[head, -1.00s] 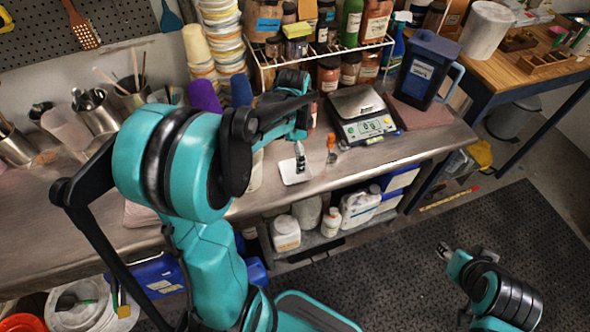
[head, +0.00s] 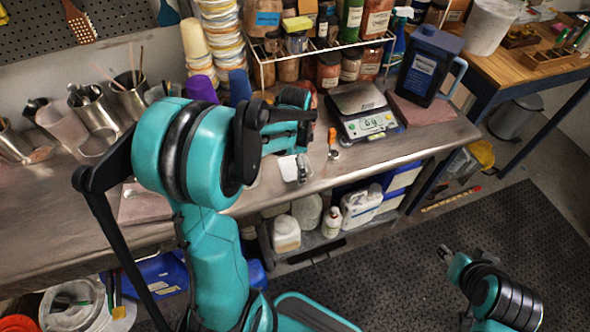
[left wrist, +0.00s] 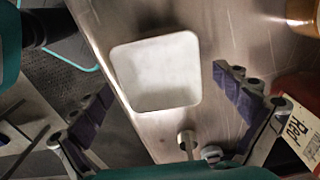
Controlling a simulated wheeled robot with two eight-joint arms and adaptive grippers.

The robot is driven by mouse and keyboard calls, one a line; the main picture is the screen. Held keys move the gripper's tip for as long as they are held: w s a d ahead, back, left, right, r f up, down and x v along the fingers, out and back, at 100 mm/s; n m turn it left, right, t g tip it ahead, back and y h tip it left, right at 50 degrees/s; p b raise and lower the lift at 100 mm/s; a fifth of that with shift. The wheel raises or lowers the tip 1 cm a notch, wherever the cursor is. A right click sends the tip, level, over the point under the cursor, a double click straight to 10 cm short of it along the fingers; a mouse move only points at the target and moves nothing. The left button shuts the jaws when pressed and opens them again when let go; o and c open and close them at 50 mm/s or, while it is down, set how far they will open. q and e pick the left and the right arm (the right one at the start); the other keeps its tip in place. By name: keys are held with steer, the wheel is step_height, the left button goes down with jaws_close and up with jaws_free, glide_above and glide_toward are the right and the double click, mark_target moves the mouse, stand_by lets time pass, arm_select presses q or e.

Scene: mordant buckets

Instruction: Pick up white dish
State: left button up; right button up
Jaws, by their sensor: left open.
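The white dish (head: 287,168) is a shallow square with rounded corners. It lies flat on the steel bench near its front edge, partly hidden by my left gripper (head: 300,168) in the head view. In the left wrist view the whole dish (left wrist: 157,72) shows, with the open fingers of my left gripper (left wrist: 162,82) on either side of it. The gripper is empty and over the dish; I cannot tell its exact height. My right gripper (head: 446,252) is away from the bench at the lower right, too small to tell its state.
A digital scale (head: 364,113) and a blue jug (head: 425,68) stand right of the dish. A small orange-handled tool (head: 332,140) is close to the dish. A wire rack of jars (head: 325,62) stands behind. The bench front edge is near the dish.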

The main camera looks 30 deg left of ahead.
arm_select(q)
steer(key=shift+f, duration=0.2)
stand_by(0.3)
steer(key=c, duration=0.8)
